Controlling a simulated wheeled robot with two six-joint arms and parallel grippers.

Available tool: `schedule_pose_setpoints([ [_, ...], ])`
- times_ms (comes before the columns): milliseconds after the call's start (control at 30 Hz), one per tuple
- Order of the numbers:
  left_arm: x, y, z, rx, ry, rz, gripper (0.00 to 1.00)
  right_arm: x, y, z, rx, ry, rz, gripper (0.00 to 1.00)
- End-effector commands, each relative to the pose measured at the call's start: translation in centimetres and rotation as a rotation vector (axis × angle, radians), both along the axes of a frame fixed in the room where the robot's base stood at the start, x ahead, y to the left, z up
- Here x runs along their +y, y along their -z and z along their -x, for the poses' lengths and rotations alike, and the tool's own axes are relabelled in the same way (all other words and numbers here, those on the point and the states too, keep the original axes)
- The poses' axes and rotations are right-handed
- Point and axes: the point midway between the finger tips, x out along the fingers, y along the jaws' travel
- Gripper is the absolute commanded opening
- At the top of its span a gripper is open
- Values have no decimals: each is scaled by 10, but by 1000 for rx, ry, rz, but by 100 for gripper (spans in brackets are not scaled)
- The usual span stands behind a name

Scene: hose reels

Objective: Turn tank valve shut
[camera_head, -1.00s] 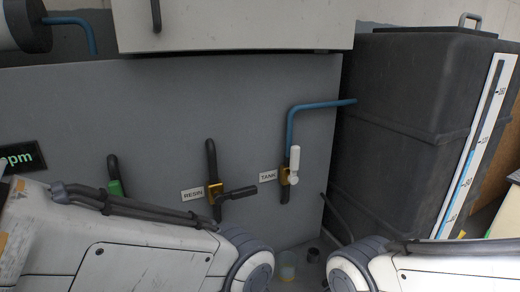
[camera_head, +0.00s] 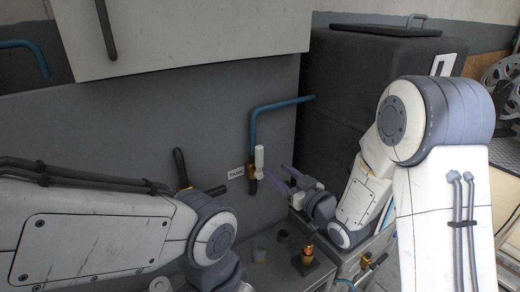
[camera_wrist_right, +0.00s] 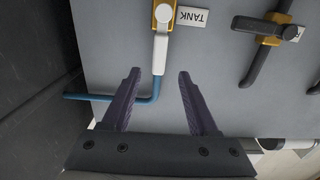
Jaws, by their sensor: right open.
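The tank valve (camera_head: 252,171) is a yellow body on the grey panel beside the TANK label (camera_head: 235,173). Its white handle (camera_head: 259,157) stands upright, in line with the blue pipe (camera_head: 253,125). My right gripper (camera_head: 276,174) is just right of the valve, pointing at the panel. In the right wrist view the picture is turned over; the white handle (camera_wrist_right: 160,52) hangs toward the gap between the two open purple fingers (camera_wrist_right: 158,74). Nothing is between the finger pads, and I see no contact. My left arm crosses the lower left; its gripper is not visible.
The resin valve (camera_wrist_right: 272,30) with a dark handle sits beside the tank valve, partly behind my left arm in the head view. A dark tank (camera_head: 345,75) stands right of the panel.

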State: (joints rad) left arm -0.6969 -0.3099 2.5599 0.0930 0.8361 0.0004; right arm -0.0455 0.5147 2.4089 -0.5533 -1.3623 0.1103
Motion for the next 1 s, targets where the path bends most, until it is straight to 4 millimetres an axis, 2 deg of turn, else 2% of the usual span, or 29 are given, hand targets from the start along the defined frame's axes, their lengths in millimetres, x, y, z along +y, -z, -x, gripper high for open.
schedule_pose_setpoints([
  [167, 0, -9, 0, 0, 0, 0, 60, 6, -6, -12, -19, -6, -17, 60],
  [600, 0, -41, 0, 0, -2, 0, 60, 48, -6, -74, -16, -5, -17, 60],
  [800, 0, -44, 0, 0, -2, 0, 60, 56, -5, -86, -16, -3, -17, 60],
  [1000, 0, -44, 0, 0, -2, 0, 60, 57, -4, -87, -16, -3, -17, 60],
])
